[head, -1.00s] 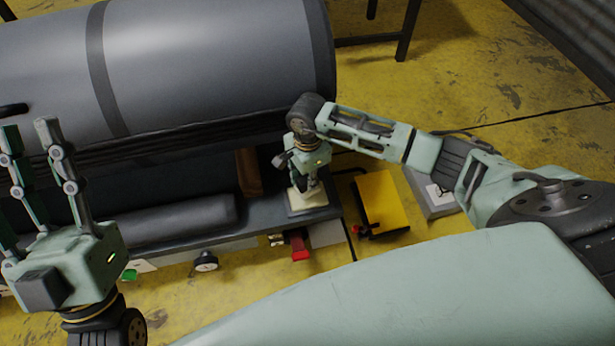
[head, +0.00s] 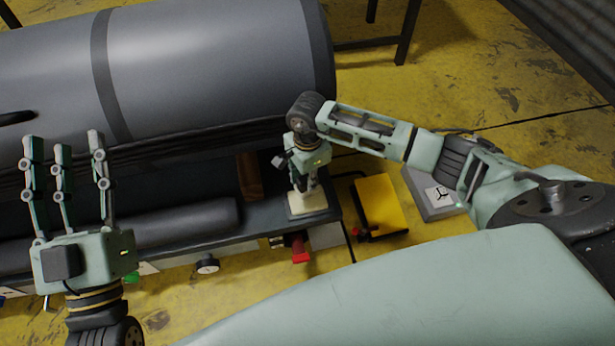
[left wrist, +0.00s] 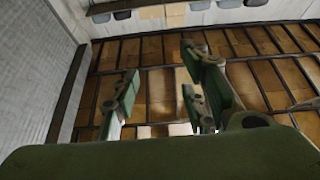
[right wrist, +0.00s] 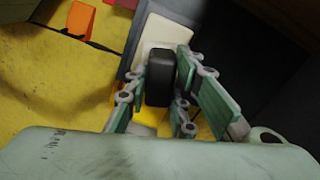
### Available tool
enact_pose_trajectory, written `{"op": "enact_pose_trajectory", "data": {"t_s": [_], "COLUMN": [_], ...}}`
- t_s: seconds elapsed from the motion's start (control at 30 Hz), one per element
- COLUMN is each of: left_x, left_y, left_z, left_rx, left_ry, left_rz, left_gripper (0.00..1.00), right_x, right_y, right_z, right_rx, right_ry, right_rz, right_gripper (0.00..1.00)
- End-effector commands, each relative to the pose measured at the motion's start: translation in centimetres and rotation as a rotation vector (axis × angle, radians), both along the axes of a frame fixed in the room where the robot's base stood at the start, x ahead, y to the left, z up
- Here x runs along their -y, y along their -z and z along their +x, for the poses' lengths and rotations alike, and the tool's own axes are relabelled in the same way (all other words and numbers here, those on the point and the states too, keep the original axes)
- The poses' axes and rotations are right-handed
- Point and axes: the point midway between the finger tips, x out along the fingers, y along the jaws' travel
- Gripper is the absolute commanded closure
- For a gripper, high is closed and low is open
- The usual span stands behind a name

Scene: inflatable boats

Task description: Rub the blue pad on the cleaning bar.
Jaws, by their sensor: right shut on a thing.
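My right gripper (head: 305,180) points down at the right end of the dark bench. In the right wrist view its fingers (right wrist: 170,95) are closed around a black block-like handle (right wrist: 160,78). A cream slab (head: 307,203) lies directly below this gripper; it also shows behind the handle in the right wrist view (right wrist: 160,32). I cannot tell whether handle and slab are joined. No blue face of a pad shows. A brown block (head: 249,176) stands just left of the slab and may be the cleaning bar. My left gripper (head: 62,145) is raised, open and empty.
A large grey inflatable tube (head: 210,70) lies behind the bench (head: 270,215). A smaller dark roll (head: 190,222) lies on the bench at left. A red part (head: 299,248) and a gauge (head: 207,264) sit at its front. A yellow box (head: 380,203) stands on the floor at right.

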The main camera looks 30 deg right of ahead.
Motion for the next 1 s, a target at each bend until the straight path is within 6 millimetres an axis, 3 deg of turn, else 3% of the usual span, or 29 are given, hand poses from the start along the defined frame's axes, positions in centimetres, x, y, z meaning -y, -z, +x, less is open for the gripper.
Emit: {"op": "enact_pose_trajectory", "data": {"t_s": [0.7,1.0], "left_x": [-0.3,-0.3], "left_y": [5.4,6.3], "left_z": [1.8,2.0], "left_rx": [-0.282,-0.322], "left_ry": [-0.017,-0.019], "left_rz": [0.077,0.088], "left_gripper": [0.6,0.6], "right_x": [0.0,0.0], "right_y": [-1.7,-1.8], "right_z": [0.0,0.0], "right_rx": [0.001,0.0], "right_ry": [0.001,0.001], "right_rz": [-0.001,0.0], "right_gripper": [0.98,0.98]}}
